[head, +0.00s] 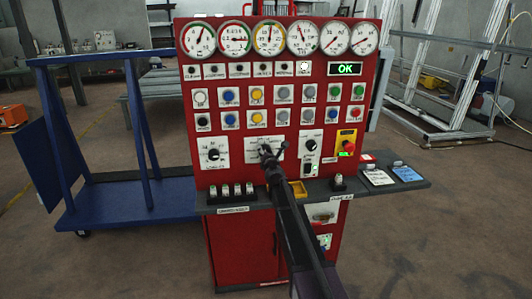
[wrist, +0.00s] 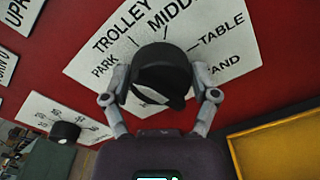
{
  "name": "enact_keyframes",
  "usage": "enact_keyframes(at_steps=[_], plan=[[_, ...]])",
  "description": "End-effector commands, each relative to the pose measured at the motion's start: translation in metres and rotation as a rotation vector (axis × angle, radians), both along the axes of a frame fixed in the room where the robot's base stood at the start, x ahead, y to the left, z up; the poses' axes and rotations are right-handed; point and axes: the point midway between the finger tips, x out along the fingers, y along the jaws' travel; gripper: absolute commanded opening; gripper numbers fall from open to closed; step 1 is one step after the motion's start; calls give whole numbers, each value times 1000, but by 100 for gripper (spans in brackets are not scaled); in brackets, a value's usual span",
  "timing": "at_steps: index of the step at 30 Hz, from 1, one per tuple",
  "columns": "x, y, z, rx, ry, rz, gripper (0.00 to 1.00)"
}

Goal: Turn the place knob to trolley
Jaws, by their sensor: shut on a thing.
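The place knob (wrist: 158,72) is a round black knob on a white label plate (wrist: 112,62), seen in the wrist view. The plate reads PARK, TROLLEY, a partly cut-off word starting MIDD, TABLE and a word ending in AND. My gripper (wrist: 162,97) is shut on the knob, with one finger at its left side and one at its right. I cannot tell for certain which label the knob points at. In the head view, my gripper (head: 268,153) is at the middle of the red panel (head: 240,175) and hides much of the knob.
Another black knob (head: 213,154) sits to the left. A black dial (head: 311,144) and a red button (head: 347,144) are to the right. A yellow tray (head: 298,189) lies on the grey shelf below. A blue trolley (head: 130,200) stands left of the panel.

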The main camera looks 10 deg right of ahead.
Motion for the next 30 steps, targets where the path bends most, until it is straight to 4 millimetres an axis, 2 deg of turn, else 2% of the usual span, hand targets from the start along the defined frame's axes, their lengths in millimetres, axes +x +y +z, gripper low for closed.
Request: enact_keyframes(at_steps=[10,24,25,27,30], plan=[[1,-1,0,148,-1,-1,29],[2,0,0,166,0,0,29],[2,0,0,166,0,0,82],[1,0,0,166,0,0,100],[1,0,0,165,-1,1,100]])
